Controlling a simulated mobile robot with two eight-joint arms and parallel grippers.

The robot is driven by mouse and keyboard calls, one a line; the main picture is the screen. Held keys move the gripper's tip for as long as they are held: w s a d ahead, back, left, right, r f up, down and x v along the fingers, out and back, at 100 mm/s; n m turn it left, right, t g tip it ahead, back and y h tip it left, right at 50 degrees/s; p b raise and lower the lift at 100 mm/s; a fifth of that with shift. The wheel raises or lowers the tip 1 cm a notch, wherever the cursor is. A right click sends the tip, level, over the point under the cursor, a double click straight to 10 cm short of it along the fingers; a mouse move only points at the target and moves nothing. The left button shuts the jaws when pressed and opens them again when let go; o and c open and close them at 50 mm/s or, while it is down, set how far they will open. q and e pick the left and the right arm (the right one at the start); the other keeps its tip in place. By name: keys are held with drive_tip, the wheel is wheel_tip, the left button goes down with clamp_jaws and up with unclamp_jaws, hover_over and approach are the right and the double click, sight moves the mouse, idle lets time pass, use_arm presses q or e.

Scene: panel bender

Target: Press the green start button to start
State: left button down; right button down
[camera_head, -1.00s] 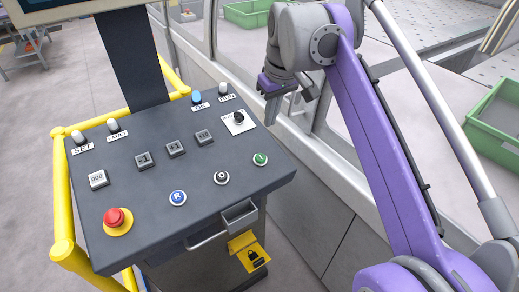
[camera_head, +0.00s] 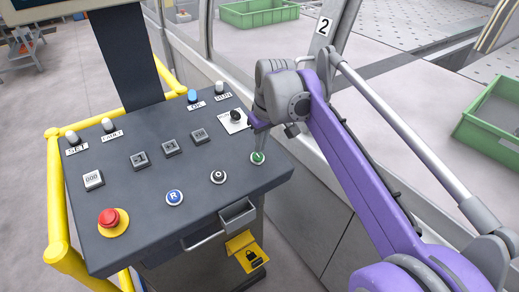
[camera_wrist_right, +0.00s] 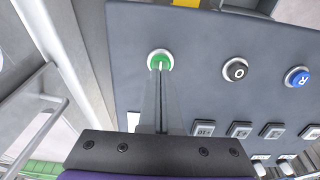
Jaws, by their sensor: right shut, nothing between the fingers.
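The green start button (camera_head: 257,158) is a small round button with a pale rim near the right front corner of the grey control panel (camera_head: 140,215). It also shows in the right wrist view (camera_wrist_right: 160,59). My right gripper (camera_head: 258,148) is shut and empty, pointing down at the green button. In the right wrist view its fingertips (camera_wrist_right: 160,70) overlap the near part of the button. I cannot tell whether they touch it or press it in. My left gripper is not in view.
Beside the green button are a black O button (camera_head: 218,177) and a blue R button (camera_head: 174,197). A red emergency stop (camera_head: 110,218) sits at the front left. A black rotary switch (camera_head: 235,116) is just behind my gripper. Yellow rails (camera_head: 57,200) flank the panel.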

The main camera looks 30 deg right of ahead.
sight(258, 156)
drive_tip(key=shift+x, duration=1.2)
